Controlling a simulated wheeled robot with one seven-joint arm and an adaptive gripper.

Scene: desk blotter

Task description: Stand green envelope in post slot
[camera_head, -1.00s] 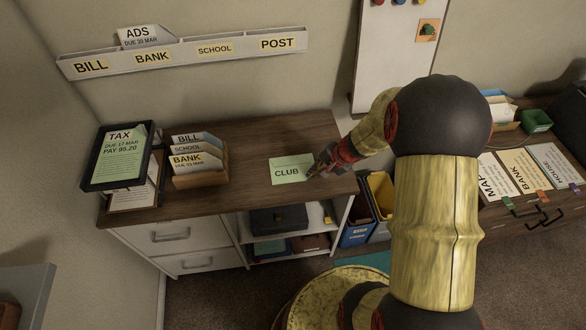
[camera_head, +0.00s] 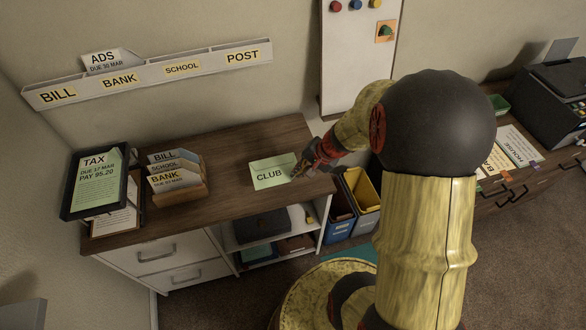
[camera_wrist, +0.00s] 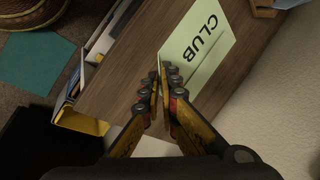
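The green envelope (camera_head: 265,167), marked CLUB, is at the right part of the wooden desk top, its printed face toward the camera. It also shows in the wrist view (camera_wrist: 205,30). My gripper (camera_head: 298,174) is at its right edge. In the wrist view my gripper (camera_wrist: 160,82) has its fingertips close together, with the envelope's edge between them. I cannot tell whether the envelope is clear of the desk. The post slot (camera_head: 242,57) is the rightmost compartment of the wall rack and shows no envelope in it.
The wall rack (camera_head: 150,80) has BILL, BANK, SCHOOL and POST labels; an ADS envelope (camera_head: 103,62) stands toward its left. A wooden sorter (camera_head: 180,194) with several envelopes and a TAX tablet (camera_head: 97,182) stand left on the desk (camera_head: 225,198). A whiteboard (camera_head: 347,60) hangs right.

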